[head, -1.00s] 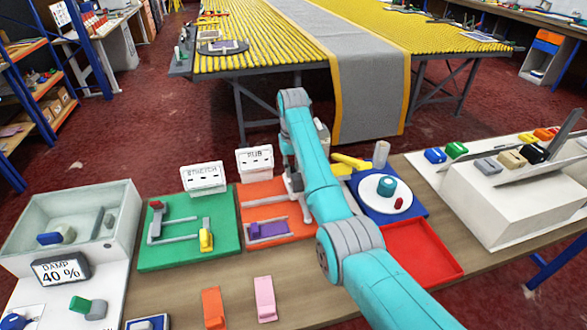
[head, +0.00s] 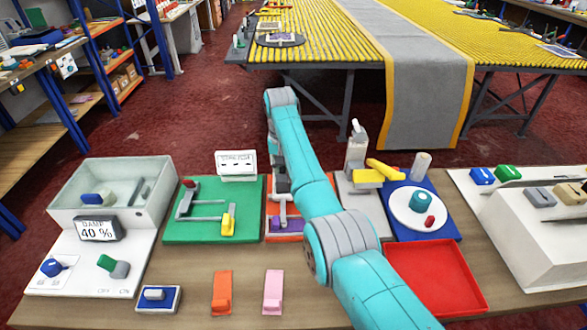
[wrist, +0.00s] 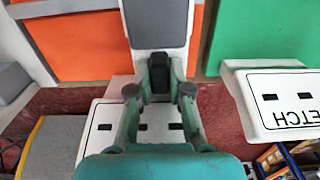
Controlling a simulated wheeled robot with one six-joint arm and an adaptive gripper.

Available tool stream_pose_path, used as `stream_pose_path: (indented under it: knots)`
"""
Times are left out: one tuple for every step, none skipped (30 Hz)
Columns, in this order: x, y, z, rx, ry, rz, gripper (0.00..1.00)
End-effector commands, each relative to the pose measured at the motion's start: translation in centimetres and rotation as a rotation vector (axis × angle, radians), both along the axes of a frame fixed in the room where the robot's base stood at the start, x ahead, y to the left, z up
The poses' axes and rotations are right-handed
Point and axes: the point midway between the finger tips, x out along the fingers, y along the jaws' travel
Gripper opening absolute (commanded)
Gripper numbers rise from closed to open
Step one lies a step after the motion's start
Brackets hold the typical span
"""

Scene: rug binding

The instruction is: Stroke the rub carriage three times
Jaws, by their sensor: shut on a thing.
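The rub carriage (wrist: 158,25) is a pale block with a dark grey top and a black handle (wrist: 159,75) in the wrist view. The two fingertips of my gripper (wrist: 159,90) stand on either side of the handle, shut on it. The orange board also shows in the wrist view (wrist: 80,45).
A green board (head: 207,220) with a stretch rig and its sign (head: 237,165) stand close on the left. A grey stand (head: 357,150) with a yellow part, a blue board (head: 440,222) and a red tray (head: 440,275) are on the right. Orange and pink clips (head: 222,293) lie in front.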

Motion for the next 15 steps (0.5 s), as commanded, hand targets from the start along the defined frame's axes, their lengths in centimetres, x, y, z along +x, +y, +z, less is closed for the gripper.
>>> stream_pose_path:
  knots:
    - [0.05, 0.28, 0.11, 0.003, -0.004, 0.001, 0.00]
    - [0.05, 0.30, 0.11, 0.003, -0.004, 0.001, 0.00]
    - [0.05, 0.31, 0.12, 0.004, -0.004, 0.001, 0.00]
    - [0.04, 0.33, 0.12, 0.004, -0.004, 0.001, 0.00]
    - [0.04, 0.35, 0.12, 0.004, -0.004, 0.002, 0.00]
    - [0.04, 0.37, 0.13, 0.005, -0.004, 0.002, 0.00]
    - [0.03, 0.39, 0.13, 0.005, -0.004, 0.002, 0.00]
    - [0.03, 0.41, 0.13, 0.005, -0.004, 0.002, 0.21]
    - [0.03, 0.42, 0.14, 0.005, -0.004, 0.003, 0.31]
    - [0.02, 0.42, 0.13, 0.005, -0.004, 0.003, 0.38]
    - [0.02, 0.40, 0.13, 0.005, -0.004, 0.003, 0.44]
    - [0.02, 0.37, 0.12, 0.005, -0.003, 0.002, 0.44]
    - [0.01, 0.34, 0.11, 0.004, -0.003, 0.002, 0.44]
    - [0.01, 0.32, 0.10, 0.004, -0.003, 0.002, 0.44]
    - [0.01, 0.30, 0.09, 0.004, -0.003, 0.002, 0.44]
